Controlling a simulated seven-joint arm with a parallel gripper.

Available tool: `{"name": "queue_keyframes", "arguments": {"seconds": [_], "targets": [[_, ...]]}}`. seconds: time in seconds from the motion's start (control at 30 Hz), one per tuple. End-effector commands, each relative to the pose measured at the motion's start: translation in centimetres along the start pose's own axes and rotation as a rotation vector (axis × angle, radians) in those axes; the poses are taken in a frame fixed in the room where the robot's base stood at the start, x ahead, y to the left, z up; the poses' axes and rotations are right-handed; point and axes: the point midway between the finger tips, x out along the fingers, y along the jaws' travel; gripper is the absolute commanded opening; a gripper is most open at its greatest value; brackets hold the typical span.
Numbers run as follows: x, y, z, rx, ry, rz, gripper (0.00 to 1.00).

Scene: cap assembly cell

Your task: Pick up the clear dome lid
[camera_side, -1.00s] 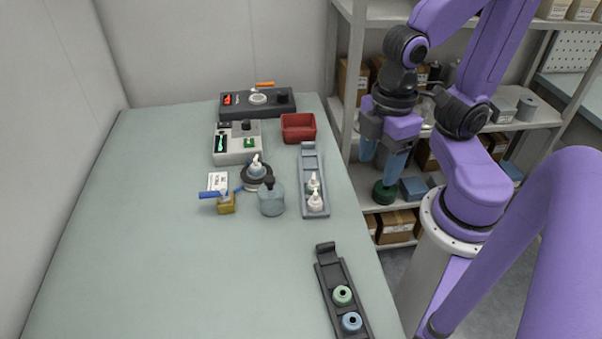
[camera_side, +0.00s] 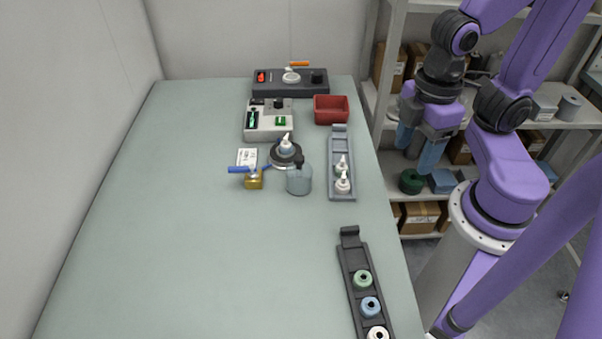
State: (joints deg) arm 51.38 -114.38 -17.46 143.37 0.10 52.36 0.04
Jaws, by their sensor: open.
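The clear dome lid (camera_side: 299,181) is a bluish see-through dome with a dark knob on top. It stands upright on the table, just in front of and to the right of a round dark fixture (camera_side: 273,158) that holds a white-tipped piece (camera_side: 286,145). My gripper (camera_side: 416,158) has two blue fingers, spread apart with nothing between them. It hangs beyond the table's right edge, well to the right of the lid and not touching it.
A grey rail (camera_side: 341,147) with two white nozzle pieces stands right of the lid. A yellow block (camera_side: 254,183) with a blue handle is to its left. A red bin (camera_side: 331,110) and control boxes are behind. A dark cap rail (camera_side: 351,260) lies in front. The table's left is clear.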

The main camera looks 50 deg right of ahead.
Motion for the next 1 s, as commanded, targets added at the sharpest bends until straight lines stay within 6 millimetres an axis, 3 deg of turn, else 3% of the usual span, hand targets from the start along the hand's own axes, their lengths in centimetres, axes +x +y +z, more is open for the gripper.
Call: {"name": "queue_keyframes", "arguments": {"seconds": [0.4,0.43,0.5,0.83,1.0], "targets": [[0.0,0.0,0.0,0.0,0.0,0.0,0.63],[0.0,0.0,0.0,0.0,0.0,0.0,0.67],[0.0,0.0,0.0,0.0,0.0,0.0,0.89],[0.0,0.1,-0.2,-0.01,0.0,0.0,0.9],[-0.4,1.5,-2.1,-0.129,-0.004,0.001,0.9]]}}
